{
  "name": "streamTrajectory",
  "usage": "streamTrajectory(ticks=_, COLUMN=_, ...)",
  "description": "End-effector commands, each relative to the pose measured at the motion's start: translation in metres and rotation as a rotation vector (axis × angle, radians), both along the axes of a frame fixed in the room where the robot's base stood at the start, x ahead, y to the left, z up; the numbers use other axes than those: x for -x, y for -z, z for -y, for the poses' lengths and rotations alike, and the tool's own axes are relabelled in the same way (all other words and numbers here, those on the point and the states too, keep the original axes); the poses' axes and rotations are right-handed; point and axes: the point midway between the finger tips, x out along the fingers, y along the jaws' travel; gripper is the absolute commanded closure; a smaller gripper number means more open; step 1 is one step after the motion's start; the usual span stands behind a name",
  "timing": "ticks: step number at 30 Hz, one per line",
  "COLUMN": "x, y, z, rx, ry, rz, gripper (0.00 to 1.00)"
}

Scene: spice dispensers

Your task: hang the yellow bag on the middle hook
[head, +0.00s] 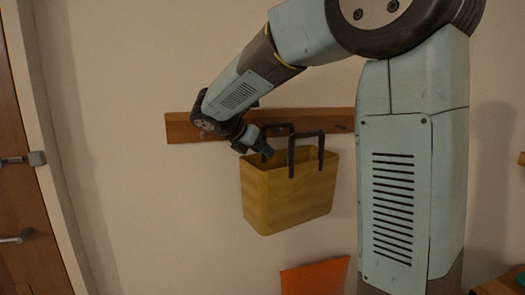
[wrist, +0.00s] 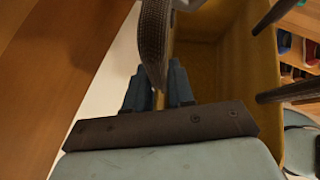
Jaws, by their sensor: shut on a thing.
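The yellow bag (head: 290,198) hangs in the air in front of the wall, tilted slightly, with two dark handles. My gripper (head: 262,146) is at the bag's upper left, shut on the nearer-to-wall dark handle. In the wrist view my gripper (wrist: 162,88) has the dark strap (wrist: 154,40) between its fingers. The bag's open inside (wrist: 205,62) shows beyond. The wooden hook rail (head: 182,127) is on the wall just behind the bag's handles. The middle hook cannot be made out; my arm and the handles cover part of the rail.
A door (head: 15,205) with metal handles stands at the far left. An orange panel (head: 315,277) is below the bag. In the wrist view a shelf with several small items (wrist: 292,45) is at the right. The wall left of the bag is clear.

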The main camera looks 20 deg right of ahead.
Motion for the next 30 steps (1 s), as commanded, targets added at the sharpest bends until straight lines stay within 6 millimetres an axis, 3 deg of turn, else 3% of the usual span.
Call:
streamTrajectory(ticks=10, x=0.0, y=0.0, z=0.0, rx=0.0, ry=0.0, rz=0.0, gripper=0.47)
streamTrajectory(ticks=22, x=0.001, y=-0.005, z=-0.005, rx=0.0, ry=0.002, rz=0.0, gripper=0.47)
streamTrajectory(ticks=30, x=0.005, y=-0.028, z=-0.029, rx=-0.001, ry=0.006, rz=0.001, gripper=0.47)
